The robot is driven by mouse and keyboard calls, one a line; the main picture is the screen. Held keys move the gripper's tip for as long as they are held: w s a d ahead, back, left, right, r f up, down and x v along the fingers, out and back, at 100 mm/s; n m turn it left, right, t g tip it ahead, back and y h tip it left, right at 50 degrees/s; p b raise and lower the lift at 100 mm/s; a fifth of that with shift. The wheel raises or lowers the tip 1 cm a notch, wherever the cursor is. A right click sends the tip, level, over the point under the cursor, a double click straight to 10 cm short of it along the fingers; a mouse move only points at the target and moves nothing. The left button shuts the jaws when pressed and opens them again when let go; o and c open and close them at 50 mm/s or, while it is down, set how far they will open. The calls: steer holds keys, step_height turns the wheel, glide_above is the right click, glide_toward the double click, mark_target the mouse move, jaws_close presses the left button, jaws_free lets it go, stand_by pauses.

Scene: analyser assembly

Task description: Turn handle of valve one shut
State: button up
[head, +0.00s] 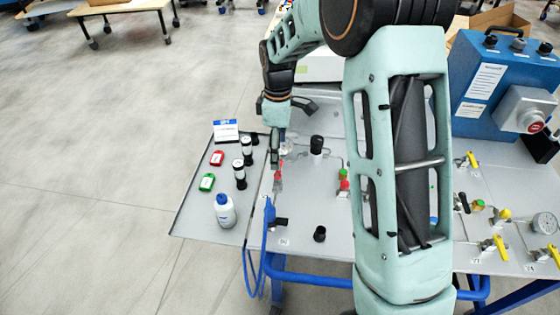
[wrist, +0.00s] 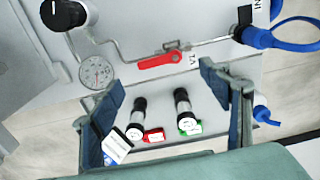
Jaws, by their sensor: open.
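The red lever handle (wrist: 158,61) of valve one, beside a label reading V1, lies roughly along its thin metal pipe in the wrist view. In the head view the red handle (head: 278,180) shows on the grey panel near its left edge. My gripper (wrist: 160,76) is open, its two fingers apart on either side of the handle's line in the picture. Nothing is between them. In the head view my gripper (head: 275,158) hangs close to the handle; the exact gap is hard to tell.
A gauge (wrist: 96,72) and a black knob (wrist: 64,13) are left of the valve. A blue hose (wrist: 285,36) is at right. My arm hides the panel's middle.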

step_height(320, 180, down, 6)
steer(key=shift+c, duration=0.5)
steer(key=c, duration=1.1)
steer(key=shift+o, duration=0.2)
